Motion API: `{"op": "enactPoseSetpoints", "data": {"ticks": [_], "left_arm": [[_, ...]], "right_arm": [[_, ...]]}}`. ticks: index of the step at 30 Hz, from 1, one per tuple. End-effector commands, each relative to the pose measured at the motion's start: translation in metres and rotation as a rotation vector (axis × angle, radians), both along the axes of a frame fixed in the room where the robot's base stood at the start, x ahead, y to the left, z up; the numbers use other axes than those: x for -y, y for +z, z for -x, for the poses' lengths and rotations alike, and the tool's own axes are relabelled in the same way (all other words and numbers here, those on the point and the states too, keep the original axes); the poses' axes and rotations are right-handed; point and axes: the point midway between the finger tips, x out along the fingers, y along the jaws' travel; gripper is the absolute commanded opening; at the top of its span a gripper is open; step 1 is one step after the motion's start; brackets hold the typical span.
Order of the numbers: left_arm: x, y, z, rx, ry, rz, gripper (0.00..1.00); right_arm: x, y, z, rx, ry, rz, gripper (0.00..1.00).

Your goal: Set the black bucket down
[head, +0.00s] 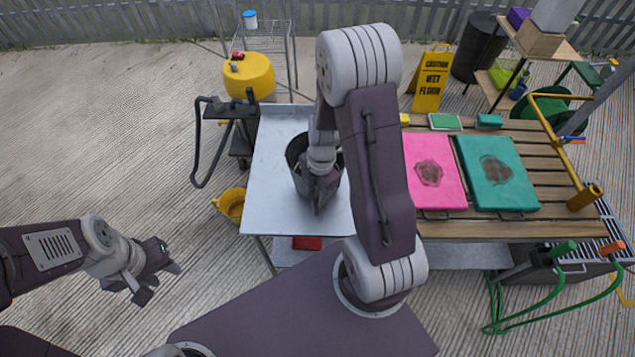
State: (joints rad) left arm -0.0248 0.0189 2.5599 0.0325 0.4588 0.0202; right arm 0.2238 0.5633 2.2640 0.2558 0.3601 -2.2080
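The black bucket (298,158) is upright at the grey metal table (270,205), seen from above. I cannot tell whether its base touches the tabletop. My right gripper (318,198) points down at the bucket's near side, over its rim. The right arm and gripper hide much of the bucket's opening and right side. I cannot see whether the fingers are closed on the rim. My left gripper (161,282) is open and empty, low at the left, away from the table.
A wooden slatted table with a pink board (437,150) and a teal board (520,190) adjoins on the right. A yellow bucket (232,206) stands left of the metal table. A yellow drum (249,80) and wet-floor sign (431,85) stand behind. The metal table's left part is bare.

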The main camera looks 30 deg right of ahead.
Motion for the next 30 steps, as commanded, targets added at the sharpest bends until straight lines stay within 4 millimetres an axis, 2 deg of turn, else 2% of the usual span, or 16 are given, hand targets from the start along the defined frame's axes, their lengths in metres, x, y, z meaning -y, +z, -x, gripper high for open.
{"op": "enactPoseSetpoints", "data": {"ticks": [1, 6, 9, 14, 17, 20, 27, 30], "left_arm": [[0.0, 0.001, 0.0, 0.0, 0.0, 0.0, 0.36], [0.0, 0.001, 0.0, 0.0, 0.0, 0.0, 0.36], [0.0, 0.001, 0.0, 0.0, 0.0, 0.0, 0.36], [0.0, 0.001, 0.0, 0.0, 0.0, 0.0, 0.36], [0.0, 0.001, 0.0, 0.0, 0.0, 0.0, 0.36], [0.0, 0.001, 0.0, 0.0, 0.0, 0.0, 0.36], [0.0, 0.001, 0.0, 0.0, 0.0, 0.0, 0.36], [0.0, 0.001, 0.0, 0.0, 0.0, 0.0, 0.36]], "right_arm": [[0.002, 0.012, -0.001, 0.005, 0.0, 0.002, 0.4], [0.004, 0.039, -0.001, 0.002, 0.001, 0.001, 0.4], [0.005, 0.048, -0.001, 0.001, 0.0, 0.001, 0.4], [0.005, 0.051, 0.0, -0.002, -0.005, 0.0, 0.4], [0.0, 0.055, 0.003, -0.005, -0.106, 0.009, 0.4], [-0.011, 0.066, 0.01, -0.008, -0.389, 0.026, 0.4], [-0.04, 0.089, 0.038, -0.007, -1.275, 0.022, 0.4], [-0.046, 0.094, 0.046, -0.007, -1.535, 0.0, 0.4]]}}
